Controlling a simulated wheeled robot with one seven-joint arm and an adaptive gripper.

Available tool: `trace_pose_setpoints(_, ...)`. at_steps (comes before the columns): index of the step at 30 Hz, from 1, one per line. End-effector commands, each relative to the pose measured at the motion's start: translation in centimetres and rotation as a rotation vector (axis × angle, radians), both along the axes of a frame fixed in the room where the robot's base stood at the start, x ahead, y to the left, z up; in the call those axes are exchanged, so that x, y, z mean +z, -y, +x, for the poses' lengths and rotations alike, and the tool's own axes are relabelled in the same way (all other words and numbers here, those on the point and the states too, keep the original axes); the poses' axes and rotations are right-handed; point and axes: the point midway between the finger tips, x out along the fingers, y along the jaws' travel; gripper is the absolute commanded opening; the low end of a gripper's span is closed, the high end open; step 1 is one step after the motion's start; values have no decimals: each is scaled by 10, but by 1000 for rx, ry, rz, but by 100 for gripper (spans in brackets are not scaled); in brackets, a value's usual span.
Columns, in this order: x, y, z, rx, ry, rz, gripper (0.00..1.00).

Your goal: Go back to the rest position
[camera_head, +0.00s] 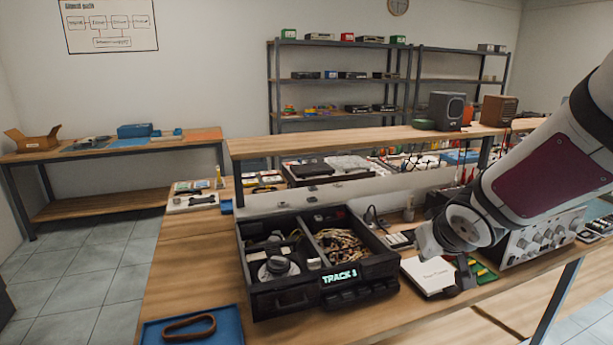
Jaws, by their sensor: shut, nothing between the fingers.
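My arm comes in from the right edge and reaches over the right part of the workbench (190,262). My gripper (459,284) is a small dark shape below the grey wrist, beside the right edge of a white booklet (428,273). It is shut with nothing seen in it. Its fingertips are small and dark, and I cannot tell whether they touch the booklet. The wrist and forearm hide part of the bench behind them.
A blue tray (230,322) with a brown belt (188,326) lies front left. A grey knobbed device (540,240) stands close right of my wrist. A raised shelf (350,139) runs behind.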

Motion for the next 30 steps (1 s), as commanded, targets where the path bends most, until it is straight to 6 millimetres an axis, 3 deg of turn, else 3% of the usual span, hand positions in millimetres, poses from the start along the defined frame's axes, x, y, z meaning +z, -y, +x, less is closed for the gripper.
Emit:
trace_pose_setpoints(1,16,4,-17,-34,-5,-14,0)
trace_pose_setpoints(3,30,8,-43,-80,-32,-25,0)
trace_pose_setpoints(7,49,9,-95,-146,-95,-20,0)
trace_pose_setpoints(15,63,-17,-209,-175,-256,74,0)
trace_pose_setpoints(18,63,-31,-242,-155,-307,116,0)
trace_pose_setpoints(24,61,-48,-277,-118,-366,166,0)
trace_pose_setpoints(30,60,-50,-281,-113,-376,170,0)
